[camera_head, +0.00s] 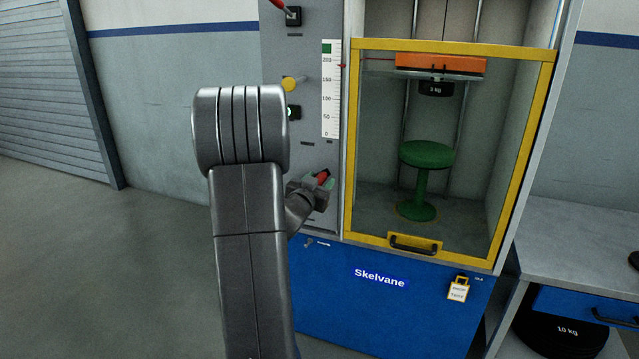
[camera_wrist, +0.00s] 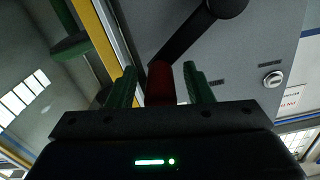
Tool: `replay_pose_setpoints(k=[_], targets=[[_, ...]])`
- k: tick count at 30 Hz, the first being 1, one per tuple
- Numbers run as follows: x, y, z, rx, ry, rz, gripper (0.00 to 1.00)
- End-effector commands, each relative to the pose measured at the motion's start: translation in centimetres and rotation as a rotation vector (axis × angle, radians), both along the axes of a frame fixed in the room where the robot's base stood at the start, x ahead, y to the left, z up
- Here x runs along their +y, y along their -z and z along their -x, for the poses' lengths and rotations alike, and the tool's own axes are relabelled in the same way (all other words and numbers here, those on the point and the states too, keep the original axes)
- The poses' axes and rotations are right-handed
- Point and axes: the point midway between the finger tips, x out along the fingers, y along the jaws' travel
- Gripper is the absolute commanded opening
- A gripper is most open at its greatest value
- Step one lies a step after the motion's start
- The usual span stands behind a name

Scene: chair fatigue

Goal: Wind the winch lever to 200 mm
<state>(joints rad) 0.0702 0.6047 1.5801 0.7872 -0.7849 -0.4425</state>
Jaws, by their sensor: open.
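The red grip (camera_wrist: 160,84) of the winch lever stands between the two green fingers of my gripper (camera_wrist: 159,70) in the wrist view. The fingers are open, with a gap visible on each side of the grip. The lever's dark arm (camera_wrist: 185,38) runs up to a round hub. In the head view my gripper (camera_head: 321,184) is at the lower part of the grey panel, beside the red grip (camera_head: 323,175). The white scale (camera_head: 331,90) reads from 0 to 200, and a red pointer (camera_head: 343,66) sits a little below the 200 mark.
The yellow-framed door (camera_head: 349,150) is closed in front of an orange carriage (camera_head: 440,65) with a hanging weight and a green stool (camera_head: 426,155). A yellow button (camera_head: 289,84) and a red-handled switch (camera_head: 292,15) are on the panel. A workbench (camera_head: 580,240) stands right.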

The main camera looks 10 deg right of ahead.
Motion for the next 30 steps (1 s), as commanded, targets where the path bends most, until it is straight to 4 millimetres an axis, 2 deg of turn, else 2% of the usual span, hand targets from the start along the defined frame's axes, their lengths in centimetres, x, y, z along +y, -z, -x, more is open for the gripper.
replay_pose_setpoints(k=[11,15,18,23,30], targets=[[-0.3,0.0,-0.4,0.0,-0.001,0.0,0.44],[-0.3,0.0,-0.4,0.0,-0.001,0.0,0.17],[-0.3,0.0,-0.4,0.0,-0.001,0.0,0.0],[-0.3,0.1,-0.4,-0.003,-0.001,-0.004,0.0],[-0.8,1.8,0.0,-0.07,0.001,-0.104,0.0]])
